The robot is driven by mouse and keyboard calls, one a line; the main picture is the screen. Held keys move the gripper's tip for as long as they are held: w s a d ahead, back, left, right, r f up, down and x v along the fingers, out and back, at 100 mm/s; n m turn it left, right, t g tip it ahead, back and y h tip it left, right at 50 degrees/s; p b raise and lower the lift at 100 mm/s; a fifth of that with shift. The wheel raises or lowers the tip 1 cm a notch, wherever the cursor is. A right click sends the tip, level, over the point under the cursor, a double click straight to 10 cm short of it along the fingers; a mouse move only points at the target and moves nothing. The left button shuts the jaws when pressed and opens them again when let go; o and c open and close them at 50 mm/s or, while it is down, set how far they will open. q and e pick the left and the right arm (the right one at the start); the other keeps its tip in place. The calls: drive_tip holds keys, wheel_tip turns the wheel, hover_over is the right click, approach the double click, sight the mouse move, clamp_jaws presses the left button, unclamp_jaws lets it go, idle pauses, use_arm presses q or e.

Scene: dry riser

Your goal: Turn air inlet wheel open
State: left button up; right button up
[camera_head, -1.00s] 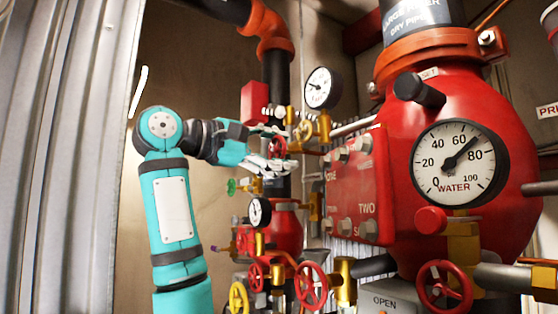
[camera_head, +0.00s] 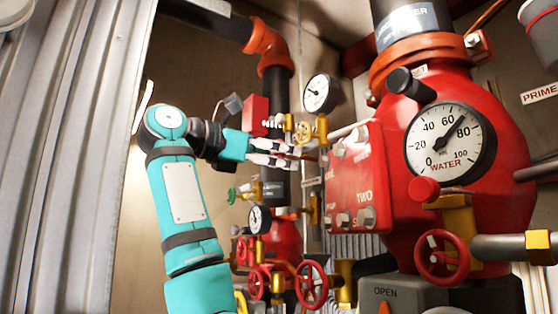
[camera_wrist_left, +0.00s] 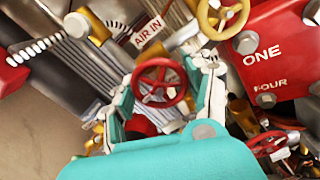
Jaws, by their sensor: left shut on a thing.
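The air inlet wheel is a small red handwheel (camera_wrist_left: 159,82) in the left wrist view, below the "AIR IN" label (camera_wrist_left: 150,30). My left gripper (camera_wrist_left: 167,80) has a finger on each side of its rim and is shut on it. In the head view my left gripper (camera_head: 292,153) reaches in from the left with its pale fingers pointing right. There the fingers mostly hide the wheel. My right gripper is in neither view.
A yellow handwheel (camera_head: 303,132) sits just above the gripper, with a gauge (camera_head: 320,94) over it. A red panel (camera_head: 356,180) stands close to the right. Red handwheels (camera_head: 312,285) and a gauge (camera_head: 259,219) are below.

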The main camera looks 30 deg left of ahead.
use_arm(q)
drive_tip(key=shift+f+n+b, duration=0.2)
drive_tip(key=shift+n+b, duration=0.1)
drive_tip(key=shift+n, duration=0.7)
drive_tip(key=shift+w, duration=0.1)
drive_tip(key=o, duration=1.2)
drive_tip(key=shift+r, duration=0.1)
